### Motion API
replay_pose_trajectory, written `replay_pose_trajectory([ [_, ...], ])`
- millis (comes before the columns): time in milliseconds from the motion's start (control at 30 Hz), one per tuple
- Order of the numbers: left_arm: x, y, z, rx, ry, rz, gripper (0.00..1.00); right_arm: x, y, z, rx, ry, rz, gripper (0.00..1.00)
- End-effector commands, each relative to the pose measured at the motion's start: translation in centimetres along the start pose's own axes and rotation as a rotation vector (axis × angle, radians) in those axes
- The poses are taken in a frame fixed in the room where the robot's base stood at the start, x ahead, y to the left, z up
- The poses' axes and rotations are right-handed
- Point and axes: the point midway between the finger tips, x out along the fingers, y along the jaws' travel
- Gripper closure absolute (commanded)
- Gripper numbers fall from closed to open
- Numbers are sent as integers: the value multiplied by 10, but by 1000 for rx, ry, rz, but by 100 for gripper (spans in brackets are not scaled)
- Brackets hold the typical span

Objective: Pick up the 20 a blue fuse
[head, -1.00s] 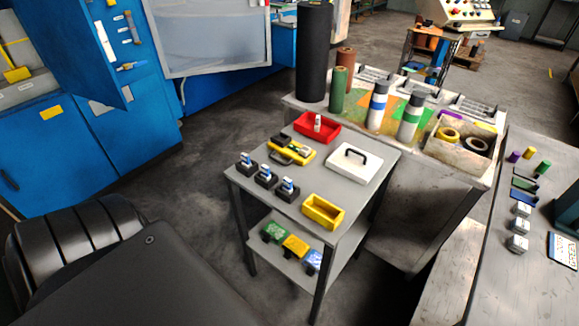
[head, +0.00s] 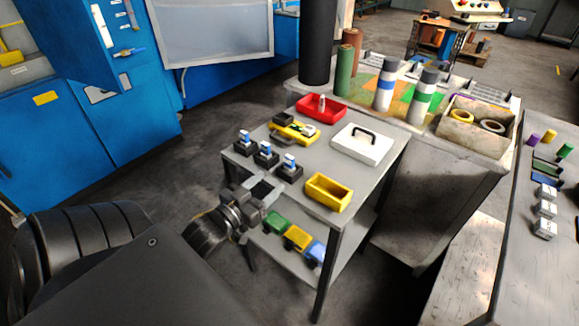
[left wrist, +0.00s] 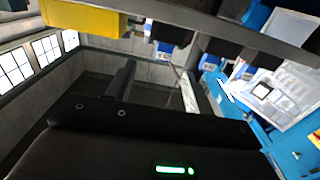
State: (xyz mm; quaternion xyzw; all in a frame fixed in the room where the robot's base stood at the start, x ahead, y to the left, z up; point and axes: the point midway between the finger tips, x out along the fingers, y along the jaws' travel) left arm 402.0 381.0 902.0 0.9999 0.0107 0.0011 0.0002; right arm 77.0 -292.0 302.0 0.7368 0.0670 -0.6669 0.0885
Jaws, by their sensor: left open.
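Three small blue-and-white fuses stand upright in black holders along the table's left front edge: a left one (head: 243,137), a middle one (head: 265,149) and a right one (head: 289,162). Their ratings are too small to read, so I cannot tell which is 20 A. Blue parts in dark holders also show near the top of the tilted left wrist view (left wrist: 165,48). My left gripper (head: 266,186) is open and empty, just in front of the table edge, below and left of the right holder and apart from it. My right gripper is out of view.
The grey table (head: 335,170) also carries a yellow bin (head: 328,192), a white lidded box (head: 362,144), a red tray (head: 320,108) and a yellow tool tray (head: 293,131). Green, yellow and blue bins sit on its lower shelf. A workbench with rolls and bottles stands behind.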

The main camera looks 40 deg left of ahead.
Motion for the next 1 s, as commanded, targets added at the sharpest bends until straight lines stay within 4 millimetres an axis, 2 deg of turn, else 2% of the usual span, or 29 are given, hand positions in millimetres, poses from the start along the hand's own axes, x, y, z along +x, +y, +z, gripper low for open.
replay_pose_trajectory([
  [300, 44, -1, -1, 0, 1, 0, 47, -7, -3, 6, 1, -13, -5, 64],
  [633, 60, -2, -1, 1, -1, 0, 47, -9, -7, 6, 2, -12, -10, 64],
  [900, 97, -9, -5, 0, 0, -1, 47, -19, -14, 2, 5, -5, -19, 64],
  [1000, 105, -8, -4, 0, -1, -1, 47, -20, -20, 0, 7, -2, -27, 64],
])
